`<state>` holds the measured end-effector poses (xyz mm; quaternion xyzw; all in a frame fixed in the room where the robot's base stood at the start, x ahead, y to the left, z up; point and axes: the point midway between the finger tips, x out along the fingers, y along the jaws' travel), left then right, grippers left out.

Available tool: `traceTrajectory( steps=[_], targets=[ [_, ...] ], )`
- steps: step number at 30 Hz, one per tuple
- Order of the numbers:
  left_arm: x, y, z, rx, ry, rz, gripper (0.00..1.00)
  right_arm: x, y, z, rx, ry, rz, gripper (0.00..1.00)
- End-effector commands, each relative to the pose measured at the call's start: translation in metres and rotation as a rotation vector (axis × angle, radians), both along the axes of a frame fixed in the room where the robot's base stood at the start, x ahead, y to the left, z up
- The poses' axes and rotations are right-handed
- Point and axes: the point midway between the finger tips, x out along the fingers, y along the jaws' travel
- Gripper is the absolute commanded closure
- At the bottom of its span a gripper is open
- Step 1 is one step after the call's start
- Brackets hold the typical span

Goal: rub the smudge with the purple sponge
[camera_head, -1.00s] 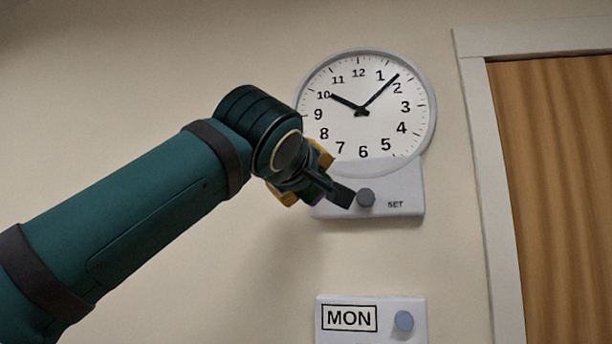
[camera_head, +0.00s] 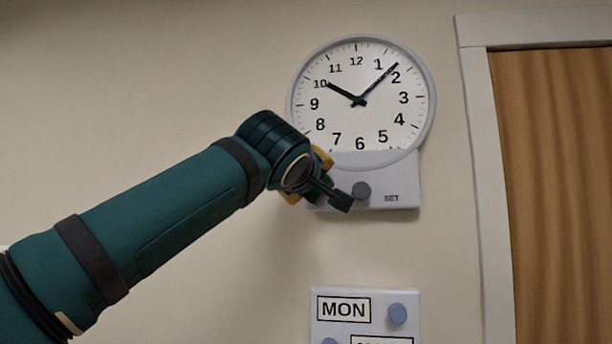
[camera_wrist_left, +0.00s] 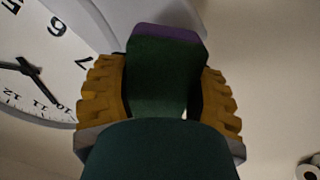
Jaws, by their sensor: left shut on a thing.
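My left gripper (camera_head: 322,183) is in front of the wall, at the lower left of the clock's base. In the left wrist view its yellow fingers (camera_wrist_left: 160,95) are shut on a block that is dark green on the near face with a purple end, the purple sponge (camera_wrist_left: 166,33). In the head view the sponge is mostly hidden behind the gripper and wrist. I cannot make out the smudge in either view. My right gripper is not in view.
A round wall clock (camera_head: 360,125) sits above a pale base (camera_head: 400,180) with a dark knob (camera_head: 361,190) and "SET". Below is a panel (camera_head: 380,296) with a "MON" label and knobs. A door frame (camera_head: 476,150) and wooden door (camera_head: 555,180) are on the right. The left wall is bare.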

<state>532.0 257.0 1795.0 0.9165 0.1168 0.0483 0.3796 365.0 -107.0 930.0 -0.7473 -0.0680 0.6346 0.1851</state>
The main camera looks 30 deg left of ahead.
Motion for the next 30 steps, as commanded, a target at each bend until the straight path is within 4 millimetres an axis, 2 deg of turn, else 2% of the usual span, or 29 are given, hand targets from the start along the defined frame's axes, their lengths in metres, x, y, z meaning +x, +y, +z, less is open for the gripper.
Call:
traceTrajectory(
  steps=[30],
  targets=[
    [0.011, 0.003, 0.0, 0.0, 0.001, 0.001, 0.72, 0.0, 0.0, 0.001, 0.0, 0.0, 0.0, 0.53]
  ],
)
